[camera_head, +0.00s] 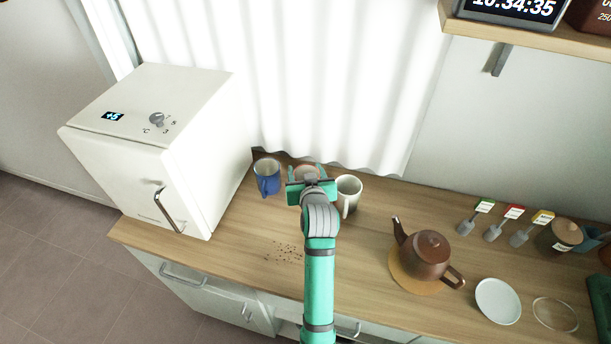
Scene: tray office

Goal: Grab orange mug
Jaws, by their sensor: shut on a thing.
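An orange-brown mug (306,171) stands at the back of the wooden counter between a blue mug (267,175) and a white mug (348,193). Only its upper part shows; my gripper and wrist hide the rest. My green gripper (305,177) is at this mug and shut on it, with a finger on each side. I cannot tell whether the mug touches the counter. The blue mug is to the left and the white mug is close to the right of my gripper.
A white mini fridge (160,140) stands on the left. A brown teapot (426,254) sits on a round mat to the right, near a white plate (498,300). A curtain (330,80) hangs behind the mugs. Dark crumbs (285,252) lie on the counter left of my arm.

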